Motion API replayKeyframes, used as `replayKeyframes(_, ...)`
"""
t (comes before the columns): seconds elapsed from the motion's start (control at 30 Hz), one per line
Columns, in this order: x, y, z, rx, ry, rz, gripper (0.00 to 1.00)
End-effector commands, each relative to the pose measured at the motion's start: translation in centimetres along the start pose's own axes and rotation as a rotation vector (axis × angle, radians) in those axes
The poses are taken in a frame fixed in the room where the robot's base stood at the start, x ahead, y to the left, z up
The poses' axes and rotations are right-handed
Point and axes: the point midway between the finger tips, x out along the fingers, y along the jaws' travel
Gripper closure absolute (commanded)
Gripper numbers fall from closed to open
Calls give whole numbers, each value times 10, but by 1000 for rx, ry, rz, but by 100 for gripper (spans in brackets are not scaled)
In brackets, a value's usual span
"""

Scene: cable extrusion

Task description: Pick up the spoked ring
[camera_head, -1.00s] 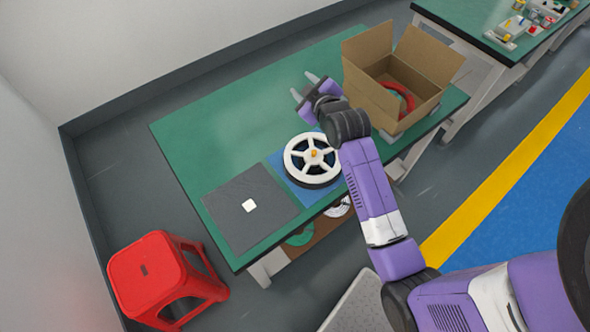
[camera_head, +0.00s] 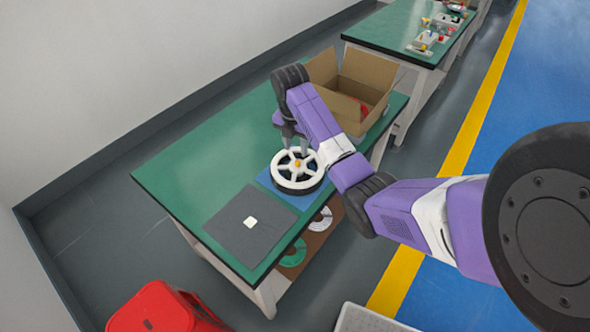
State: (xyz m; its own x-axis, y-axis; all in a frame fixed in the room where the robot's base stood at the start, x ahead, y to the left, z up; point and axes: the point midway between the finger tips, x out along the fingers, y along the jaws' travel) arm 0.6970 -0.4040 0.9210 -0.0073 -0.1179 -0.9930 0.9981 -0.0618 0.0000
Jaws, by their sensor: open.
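My arm comes in from the right and hides part of the table behind the ring.
A cardboard box (camera_head: 372,72) with a red thing inside stands open on the green table (camera_head: 185,180), behind my arm. A dark grey mat (camera_head: 240,238) with a white square is at the left. Discs lie on a shelf below. A red stool (camera_head: 155,308) stands in front.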

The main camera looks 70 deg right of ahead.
Motion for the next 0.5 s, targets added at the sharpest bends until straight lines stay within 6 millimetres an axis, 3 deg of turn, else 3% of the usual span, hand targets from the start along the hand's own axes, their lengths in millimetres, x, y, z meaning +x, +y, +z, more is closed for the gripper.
replayKeyframes(0.5,48,0,3,-23,1,-1,58)
